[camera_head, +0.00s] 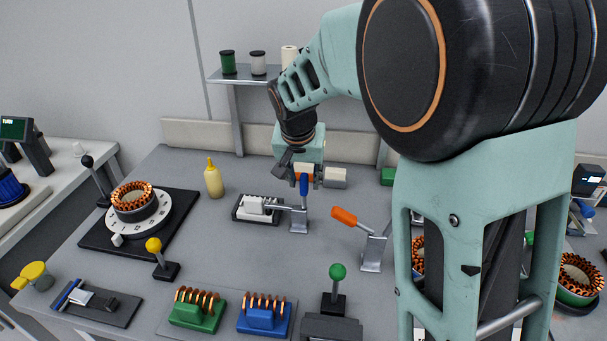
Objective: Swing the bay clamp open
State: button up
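A toggle clamp with an upright blue handle (304,185) stands on a grey metal bracket (299,220) at the middle of the table. Its metal arm reaches left to a white block in a dark-framed bay (239,213). Which one is the bay clamp is not labelled; the blue-handled one is at the bay. My gripper (292,168) is just above and behind the blue handle's top, overlapping it in view. Contact and finger opening cannot be made out.
A yellow bottle (214,180) and a copper-wound stator on a round dial (151,218) stand left. Yellow (154,246) and green (338,272) knobbed levers, and green (196,315) and blue (264,318) coil holders, stand in front. My arm hides much of the right side.

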grip_shut()
dwell(0.3)
jog(key=shift+d, duration=0.1)
jog(key=s+d+f+m+t+y+b, duration=0.1)
jog(key=d+f+y+b, duration=0.2)
jog(key=b, duration=1.5)
jog(key=d+y, duration=0.3)
jog(key=y, duration=0.2)
jog(key=shift+s+d+m+t, duration=0.15)
jog(key=shift+m+t, duration=0.25)
jog(key=shift+b, duration=0.5)
jog(key=shift+r, duration=0.1)
